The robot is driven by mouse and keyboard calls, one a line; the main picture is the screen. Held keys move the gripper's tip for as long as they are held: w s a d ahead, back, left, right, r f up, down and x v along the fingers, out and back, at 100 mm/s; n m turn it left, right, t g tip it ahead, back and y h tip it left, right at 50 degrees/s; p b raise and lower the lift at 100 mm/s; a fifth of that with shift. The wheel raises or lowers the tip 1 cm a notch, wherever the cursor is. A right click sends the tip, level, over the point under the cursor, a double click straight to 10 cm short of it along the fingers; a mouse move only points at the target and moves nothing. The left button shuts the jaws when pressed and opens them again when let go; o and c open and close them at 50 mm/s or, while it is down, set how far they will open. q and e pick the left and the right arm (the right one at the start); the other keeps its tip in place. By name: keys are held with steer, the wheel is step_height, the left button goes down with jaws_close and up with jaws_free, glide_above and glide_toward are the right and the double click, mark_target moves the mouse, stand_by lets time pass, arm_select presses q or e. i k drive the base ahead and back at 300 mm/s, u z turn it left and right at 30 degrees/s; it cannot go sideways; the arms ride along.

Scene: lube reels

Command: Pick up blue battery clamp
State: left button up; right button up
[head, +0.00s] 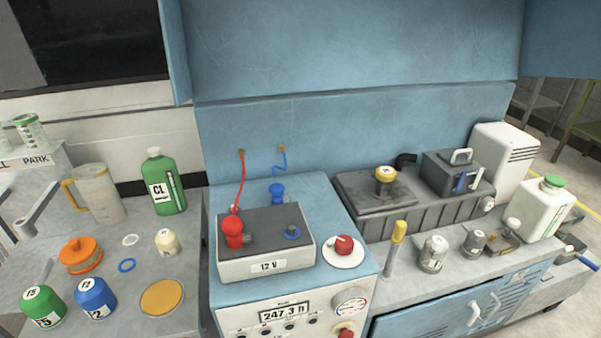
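The blue battery clamp (277,193) sits on the blue bench top just behind the 12 V battery (265,264), hanging on a blue cable (280,163) from the back panel. Its lower part is partly hidden by the battery. A red clamp (232,232) with a red cable is on the battery's left terminal. The battery's right terminal, with a blue ring (292,232) around it, carries no clamp. Neither of my grippers shows in the head view.
A red knob (343,245) on a white disc stands right of the battery. The left table holds a green bottle (165,182), a jug (95,194), an orange container (80,255) and several caps. Bottles and a grey machine (420,212) fill the right bench.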

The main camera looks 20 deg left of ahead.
mark_target(276, 190)
steer(key=z, duration=1.6)
steer(key=k, duration=1)
steer(key=u, duration=1.05)
steer(key=i, duration=0.5)
steer(key=z, duration=0.05)
